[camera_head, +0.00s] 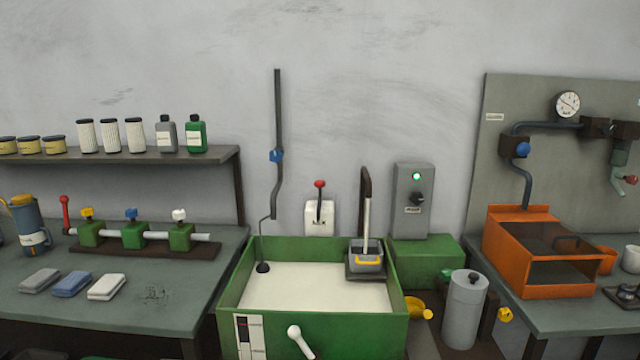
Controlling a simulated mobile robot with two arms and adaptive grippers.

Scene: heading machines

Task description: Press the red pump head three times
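Several red-topped parts show, and I cannot tell for sure which is the pump head. A red ball knob (319,184) tops a short dark lever on a white wall box (320,218), above the back edge of the green tank. A red upright handle (66,213) stands at the left end of the valve row on the left bench. A small red knob (631,180) sits on the fitting at the far right edge. Neither of my grippers is in view, and nothing touches these parts.
A grey control box (412,201) with a green light stands behind. An orange machine (525,285) is right, a grey cylinder (464,310) before it. Sponges lie on the left bench.

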